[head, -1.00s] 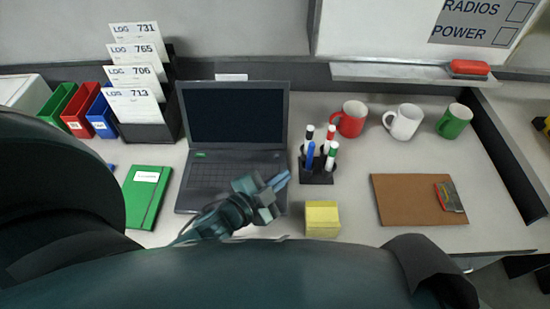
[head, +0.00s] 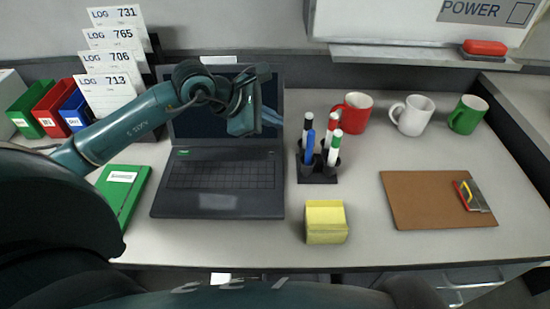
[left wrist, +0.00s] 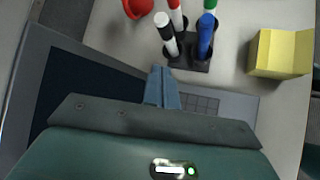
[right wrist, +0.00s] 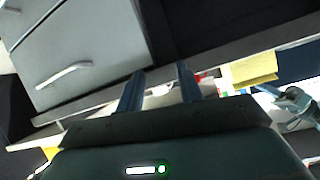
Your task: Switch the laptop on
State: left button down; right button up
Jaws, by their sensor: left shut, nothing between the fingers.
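The laptop (head: 220,175) stands open on the desk with its dark screen (head: 271,90) facing me. A small green label sits at the left above its keys, and a small mark at the right. My left gripper (head: 243,118) is in front of the screen and above the keyboard, hiding part of the screen. In the left wrist view its fingers (left wrist: 162,88) are shut and empty, over the laptop's keyboard side (left wrist: 205,103); the dark screen (left wrist: 75,80) is at left. My right gripper (right wrist: 158,90) shows only in the right wrist view, open and empty, near the desk's front edge.
A pen holder (head: 318,177) with several markers stands right of the laptop, with a yellow note block (head: 326,222) in front. A green notebook (head: 122,190) lies left. Mugs (head: 412,115) stand behind; a clipboard (head: 425,205) lies right. Drawers (right wrist: 85,55) are below the desk.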

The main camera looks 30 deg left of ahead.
aim_at(271, 153)
pick_arm(q)
jog(key=shift+w+a+r+m+t+y, duration=0.15)
jog(key=shift+w+a+y, duration=0.15)
jog(key=shift+a, duration=0.25)
jog(key=shift+w+a+r+m+t+y, duration=0.15)
jog(key=shift+w+a+y, duration=0.15)
jog(key=shift+a, duration=0.2)
pick_arm(e)
jog(key=shift+f, duration=0.1)
pick_arm(q)
jog(key=shift+s+f, duration=0.1)
